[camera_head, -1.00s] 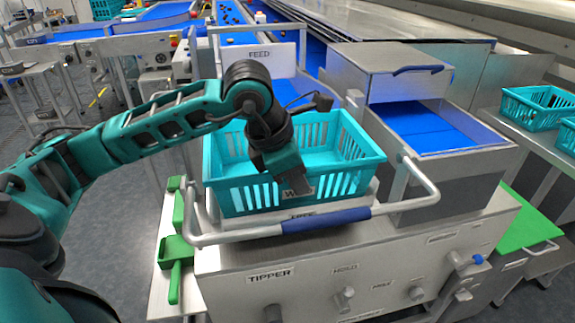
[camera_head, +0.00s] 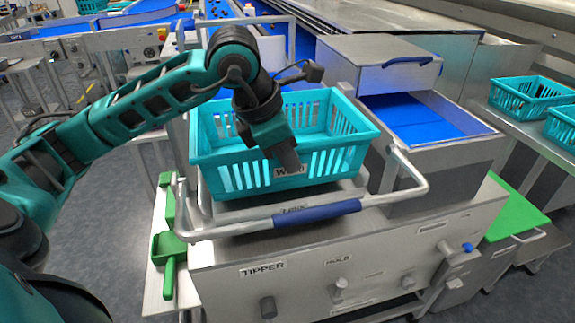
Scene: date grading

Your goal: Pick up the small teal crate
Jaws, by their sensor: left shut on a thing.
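The small teal crate (camera_head: 230,180) is at the tipper in the middle of the view, with slotted sides and a label on its front wall. It looks empty where I can see in. My left gripper (camera_head: 287,165) reaches down over its front wall by the label and is shut on that wall. The crate's base appears raised above the tipper's cradle (camera_head: 300,207), and the crate sits slightly tilted. Part of its left and back inside is hidden behind my left arm. My right gripper is not in view.
The tipper's bar with a blue grip (camera_head: 317,212) runs in front of the crate. A steel box with a blue-lined chute (camera_head: 420,125) stands to the right. Other teal crates (camera_head: 527,95) sit on a bench at far right.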

